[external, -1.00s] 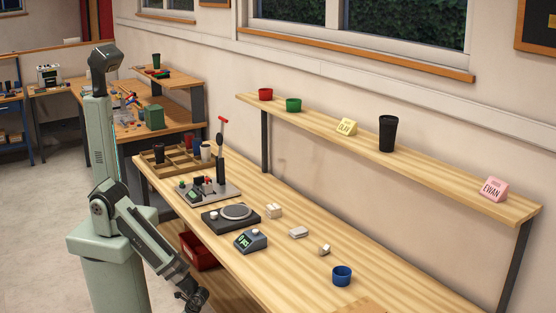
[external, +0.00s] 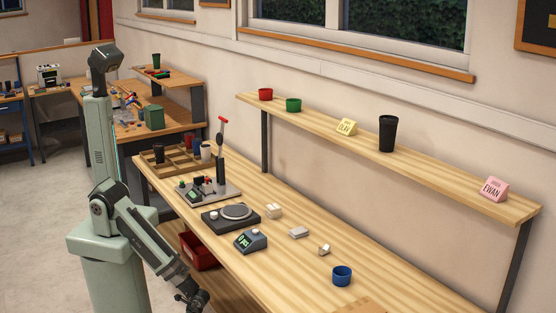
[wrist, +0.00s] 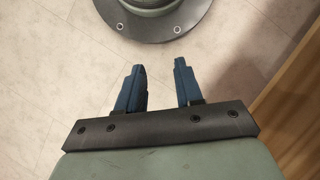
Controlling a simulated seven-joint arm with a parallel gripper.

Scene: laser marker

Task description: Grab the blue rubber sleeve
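The blue rubber sleeve (external: 342,276) looks like a short, round blue cup with an open top. It stands upright on the near right part of the wooden bench and does not show in the wrist view. My gripper (external: 194,302) hangs low at the bench's left front edge, well to the left of the sleeve. In the wrist view my gripper (wrist: 158,77) has two blue fingers set apart with nothing between them, above the pale floor.
A scale-like device (external: 250,240), a turntable (external: 231,216) and small pale blocks (external: 274,210) stand on the bench (external: 290,278). A press with a red-topped lever (external: 221,160) is farther back. The shelf (external: 420,175) holds red and green cups, a black tumbler and name signs.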

